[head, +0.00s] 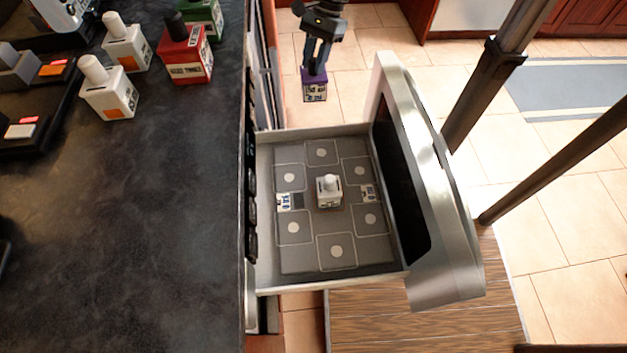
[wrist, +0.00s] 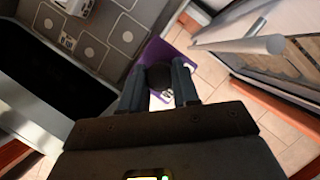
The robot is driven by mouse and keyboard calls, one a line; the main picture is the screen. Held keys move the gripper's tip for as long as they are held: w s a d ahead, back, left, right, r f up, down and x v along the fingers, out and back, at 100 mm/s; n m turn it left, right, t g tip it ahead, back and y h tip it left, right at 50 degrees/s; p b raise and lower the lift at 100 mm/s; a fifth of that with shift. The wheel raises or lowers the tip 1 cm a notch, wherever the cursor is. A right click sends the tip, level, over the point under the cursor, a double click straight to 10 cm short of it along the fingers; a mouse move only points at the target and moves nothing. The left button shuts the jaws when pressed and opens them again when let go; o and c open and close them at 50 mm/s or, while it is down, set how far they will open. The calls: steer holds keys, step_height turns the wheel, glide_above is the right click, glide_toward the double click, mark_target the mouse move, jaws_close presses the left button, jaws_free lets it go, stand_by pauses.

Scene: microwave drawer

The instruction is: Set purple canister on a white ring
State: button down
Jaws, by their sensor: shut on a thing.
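The purple canister (head: 315,83), with a white label, hangs upright or nearly so in my gripper (head: 317,66), beyond the far side of the open drawer (head: 330,279) in the head view. In the wrist view my gripper (wrist: 160,76) is shut on the dark knob of the purple canister (wrist: 184,40). The drawer's grey mat (head: 312,225) bears several outlined cells, each with a pale round mark such as the far one (head: 320,153); I cannot tell whether these are rings. The canister is outside the drawer, apart from the mat.
A white canister (head: 328,192) stands at the mat's middle between two printed labels. The drawer's thick front (head: 430,190) rises at the right. White canisters (head: 109,91), a red one (head: 185,57) and a green one (head: 203,17) stand on the dark counter (head: 130,220).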

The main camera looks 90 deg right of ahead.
steer(key=s+a+f+p, duration=0.2)
steer(key=a+f+p, duration=0.2)
steer(key=a+f, duration=0.7)
steer(key=shift+a+f, duration=0.15)
steer(key=shift+a, duration=0.1)
steer(key=shift+f, duration=0.15)
steer(key=c, duration=0.8)
jaws_free()
steer(key=b+v, duration=0.1)
steer(key=v, duration=1.1)
steer(key=shift+w+a, duration=0.1)
